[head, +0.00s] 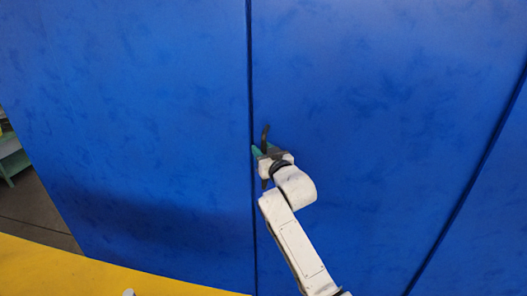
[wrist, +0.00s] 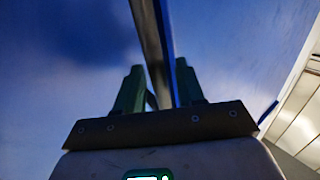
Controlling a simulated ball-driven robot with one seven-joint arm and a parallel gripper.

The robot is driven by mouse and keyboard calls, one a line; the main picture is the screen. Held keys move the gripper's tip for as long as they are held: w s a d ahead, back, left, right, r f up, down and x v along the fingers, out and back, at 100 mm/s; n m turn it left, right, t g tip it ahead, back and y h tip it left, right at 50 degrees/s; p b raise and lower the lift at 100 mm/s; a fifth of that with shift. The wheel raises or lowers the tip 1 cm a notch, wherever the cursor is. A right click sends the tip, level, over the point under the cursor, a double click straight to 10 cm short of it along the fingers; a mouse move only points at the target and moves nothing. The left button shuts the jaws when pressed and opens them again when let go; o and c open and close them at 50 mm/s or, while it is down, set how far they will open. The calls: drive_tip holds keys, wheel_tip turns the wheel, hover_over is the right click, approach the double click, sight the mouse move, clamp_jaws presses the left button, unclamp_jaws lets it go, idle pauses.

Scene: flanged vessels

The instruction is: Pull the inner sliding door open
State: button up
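The sliding door shows as tall blue panels in the head view. A narrow dark vertical seam divides the left panel (head: 150,120) from the middle panel (head: 390,110); I cannot tell for sure which is the inner door. My gripper (head: 261,150) is at this seam, around mid-height. A short dark upright piece (head: 265,134), perhaps a handle, shows just above it. In the wrist view my gripper (wrist: 160,80) has two green fingers standing apart. A grey strip with a blue edge (wrist: 152,45) runs down between them. Whether the fingers touch anything is hidden.
A second dark seam (head: 465,195) slants down at the right of the head view. A yellow surface (head: 70,275) lies at the lower left. A green bench (head: 12,160) and grey floor (head: 35,210) show past the left panel's edge.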

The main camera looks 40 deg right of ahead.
drive_tip(key=shift+c, duration=0.2)
clamp_jaws()
idle(0.4)
